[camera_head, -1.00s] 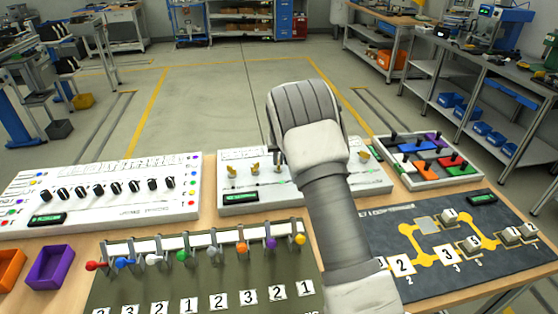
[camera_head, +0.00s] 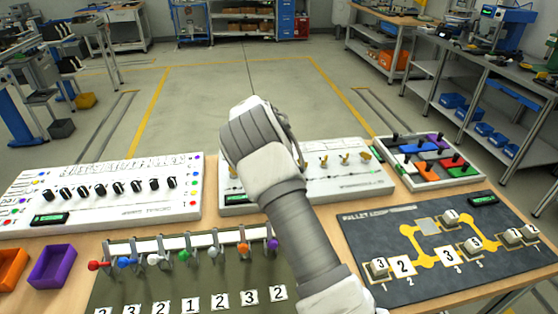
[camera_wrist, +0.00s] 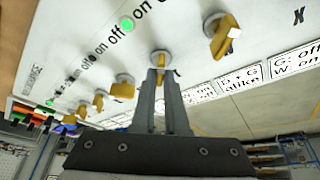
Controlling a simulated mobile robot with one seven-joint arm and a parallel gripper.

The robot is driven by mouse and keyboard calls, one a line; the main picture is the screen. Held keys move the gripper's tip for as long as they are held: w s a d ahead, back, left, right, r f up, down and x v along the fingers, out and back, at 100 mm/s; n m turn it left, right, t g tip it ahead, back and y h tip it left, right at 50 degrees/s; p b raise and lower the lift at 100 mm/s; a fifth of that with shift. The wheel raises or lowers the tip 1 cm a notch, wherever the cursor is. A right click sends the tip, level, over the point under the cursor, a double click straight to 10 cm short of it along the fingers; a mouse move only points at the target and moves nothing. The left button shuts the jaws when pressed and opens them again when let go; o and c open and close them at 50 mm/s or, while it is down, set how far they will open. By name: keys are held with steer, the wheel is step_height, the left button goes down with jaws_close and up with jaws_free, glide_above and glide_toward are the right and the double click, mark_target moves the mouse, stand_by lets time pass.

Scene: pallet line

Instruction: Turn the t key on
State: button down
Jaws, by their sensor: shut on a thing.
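The white key panel (camera_head: 345,182) stands at the back middle of the table, with several yellow keys (camera_head: 344,158) in a row. In the wrist view, my gripper (camera_wrist: 160,76) is shut on one yellow key (camera_wrist: 163,62), the second from the right end of the row there. The end key (camera_wrist: 222,36) is to its right, and another key (camera_wrist: 123,88) is to its left. I cannot read which letter belongs to the held key. "Off" and "on" labels and a green light (camera_wrist: 127,24) show on the panel. In the head view, my arm hides the fingertips and part of the panel.
A white knob panel (camera_head: 110,190) is on the left. A lever board (camera_head: 185,275) is in front, and a dark pallet board (camera_head: 390,240) is at the right front. Small bins (camera_head: 50,267) sit at the left edge.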

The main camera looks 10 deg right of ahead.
stand_by(0.4)
steer(key=c, duration=0.9)
jaws_free()
steer(key=shift+c, duration=0.2)
steer(key=v, duration=1.7)
steer(key=shift+r, duration=0.25)
steer(key=shift+w+a, duration=0.1)
